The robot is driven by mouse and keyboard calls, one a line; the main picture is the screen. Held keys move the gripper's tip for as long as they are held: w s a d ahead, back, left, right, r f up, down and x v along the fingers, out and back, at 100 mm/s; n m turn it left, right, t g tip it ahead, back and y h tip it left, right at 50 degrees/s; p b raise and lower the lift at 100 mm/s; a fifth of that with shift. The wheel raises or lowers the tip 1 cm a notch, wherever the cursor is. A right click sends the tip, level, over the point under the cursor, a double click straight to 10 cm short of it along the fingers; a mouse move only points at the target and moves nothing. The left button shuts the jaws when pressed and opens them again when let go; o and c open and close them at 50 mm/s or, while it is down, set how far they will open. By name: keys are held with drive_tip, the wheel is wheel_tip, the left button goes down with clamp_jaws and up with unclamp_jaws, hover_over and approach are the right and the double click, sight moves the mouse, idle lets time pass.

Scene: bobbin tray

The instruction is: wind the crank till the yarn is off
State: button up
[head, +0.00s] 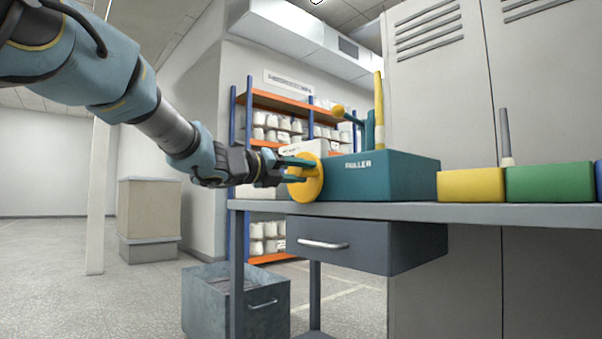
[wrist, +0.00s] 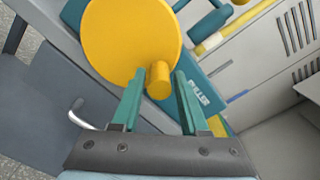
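The crank is a yellow disc (head: 306,178) on the left end of a teal box labelled like "PULLER" (head: 385,178). In the wrist view the disc (wrist: 125,35) fills the upper middle, and its yellow knob (wrist: 158,80) sticks out towards me. My gripper (head: 297,170) is at the disc; in the wrist view its teal fingers (wrist: 160,88) stand apart on either side of the knob. Thin gaps show beside the knob, so I see no firm grip. A yellow spindle (head: 379,112) stands upright on the box; I cannot clearly tell how much yarn is on it.
The box stands on a grey bench (head: 420,211) with a drawer (head: 345,245) below. A yellow block (head: 470,186) and a green block (head: 550,183) sit to the right, with a grey peg (head: 505,135) behind. A metal bin (head: 225,300) stands on the floor.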

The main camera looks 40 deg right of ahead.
drive_tip(key=shift+o, duration=1.2)
drive_tip(key=shift+a, duration=0.1)
drive_tip(key=a+p, duration=0.2)
drive_tip(key=a, duration=0.8)
drive_tip(key=shift+w+a, duration=0.3)
